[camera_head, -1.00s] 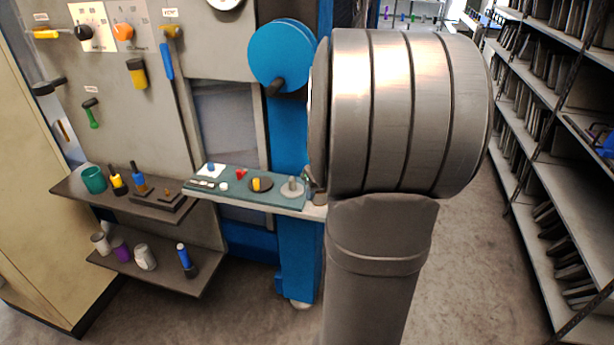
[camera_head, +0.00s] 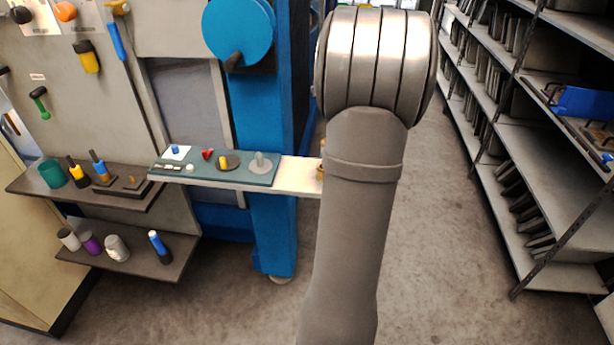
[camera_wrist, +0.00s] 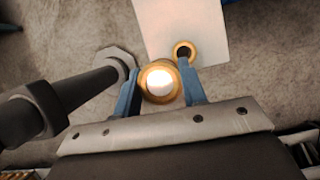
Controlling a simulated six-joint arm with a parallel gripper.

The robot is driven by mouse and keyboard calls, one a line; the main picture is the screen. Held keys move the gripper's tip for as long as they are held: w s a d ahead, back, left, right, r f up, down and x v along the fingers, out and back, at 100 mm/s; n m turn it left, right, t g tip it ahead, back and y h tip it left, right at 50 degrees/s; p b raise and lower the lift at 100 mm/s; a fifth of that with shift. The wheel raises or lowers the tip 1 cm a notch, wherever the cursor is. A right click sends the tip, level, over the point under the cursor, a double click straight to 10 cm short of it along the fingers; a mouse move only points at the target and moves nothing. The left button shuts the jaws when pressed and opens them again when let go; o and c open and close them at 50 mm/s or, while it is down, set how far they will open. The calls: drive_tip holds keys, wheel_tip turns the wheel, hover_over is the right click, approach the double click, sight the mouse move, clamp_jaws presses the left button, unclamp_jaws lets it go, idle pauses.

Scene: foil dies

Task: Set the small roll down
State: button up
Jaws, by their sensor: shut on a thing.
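In the wrist view my gripper (camera_wrist: 160,76) has its two blue fingers on either side of a gold-rimmed roll (camera_wrist: 147,92) with a bright white middle, and is shut on it. A second gold ring-shaped roll (camera_wrist: 191,52) with a dark hole stands at the edge of a pale board (camera_wrist: 182,20), just beyond the held roll. The held roll appears over the floor beside the board, its height unclear. In the head view my arm hides the gripper; a bit of a gold thing (camera_head: 320,172) shows at the right end of the pale shelf (camera_head: 300,176).
A teal mat (camera_head: 203,178) with small items covers the shelf's left part; its pale right part looks mostly clear. A blue post (camera_head: 262,110) and wheel (camera_head: 238,32) stand behind. Metal racks (camera_head: 530,130) line the right. A dark rod (camera_wrist: 75,98) lies left in the wrist view.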

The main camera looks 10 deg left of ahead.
drive_tip(key=w+a+f, duration=0.1)
drive_tip(key=a+f, duration=0.1)
drive_tip(key=a, duration=0.1)
drive_tip(key=w+a+f, duration=0.1)
drive_tip(key=a+f, duration=0.1)
drive_tip(key=a, duration=0.2)
drive_tip(key=w+a+f, duration=0.1)
drive_tip(key=a+f, duration=0.2)
drive_tip(key=shift+w+a, duration=0.3)
drive_tip(key=shift+f, duration=1.95)
drive_tip(key=o, duration=0.6)
drive_tip(key=shift+f, duration=0.15)
drive_tip(key=shift+c, duration=0.2)
drive_tip(key=o, duration=0.4)
drive_tip(key=v, duration=1.2)
drive_tip(key=shift+r, duration=0.25)
